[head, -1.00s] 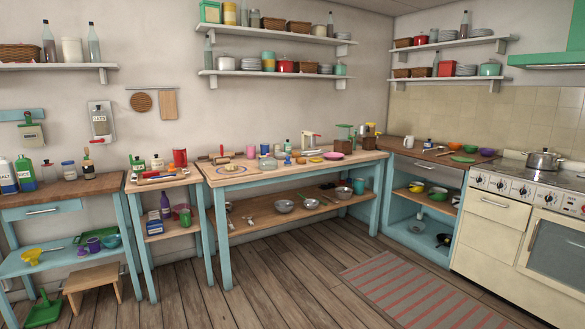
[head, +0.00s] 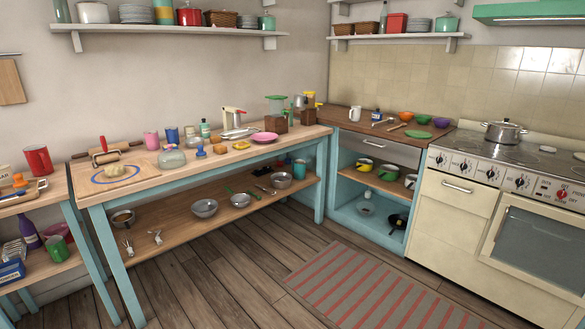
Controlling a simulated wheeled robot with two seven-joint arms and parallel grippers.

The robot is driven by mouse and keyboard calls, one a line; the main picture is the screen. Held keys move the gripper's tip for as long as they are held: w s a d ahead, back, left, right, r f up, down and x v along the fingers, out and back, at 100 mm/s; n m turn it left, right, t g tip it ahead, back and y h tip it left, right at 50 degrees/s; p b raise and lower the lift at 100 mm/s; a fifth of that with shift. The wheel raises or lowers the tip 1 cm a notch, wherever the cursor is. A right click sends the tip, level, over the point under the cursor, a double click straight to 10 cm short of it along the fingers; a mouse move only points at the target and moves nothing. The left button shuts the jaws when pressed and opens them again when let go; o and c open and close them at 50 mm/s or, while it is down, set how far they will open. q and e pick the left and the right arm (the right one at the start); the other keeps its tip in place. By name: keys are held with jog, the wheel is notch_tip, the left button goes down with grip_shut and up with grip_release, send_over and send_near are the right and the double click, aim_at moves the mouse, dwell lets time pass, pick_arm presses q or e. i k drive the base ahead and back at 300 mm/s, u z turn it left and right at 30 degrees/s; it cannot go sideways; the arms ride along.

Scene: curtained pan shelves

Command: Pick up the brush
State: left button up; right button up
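I cannot make out a brush for certain in the head view. Small tools lie on a tray (head: 22,193) on the small table at the far left, too small to tell apart. Spoon-like utensils (head: 397,127) lie on the corner counter. Neither of my grippers is in view.
The plank floor (head: 225,270) is clear in front of the long table. A striped rug (head: 365,290) lies before the blue open cabinet (head: 350,215) and the cream stove (head: 463,222). Metal bowls (head: 205,208) stand on the table's lower shelf. Wall shelves (head: 180,28) hang above.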

aim_at(200, 155)
jog(key=u, duration=0.1)
jog(key=i, duration=2.55)
jog(key=u, duration=0.25)
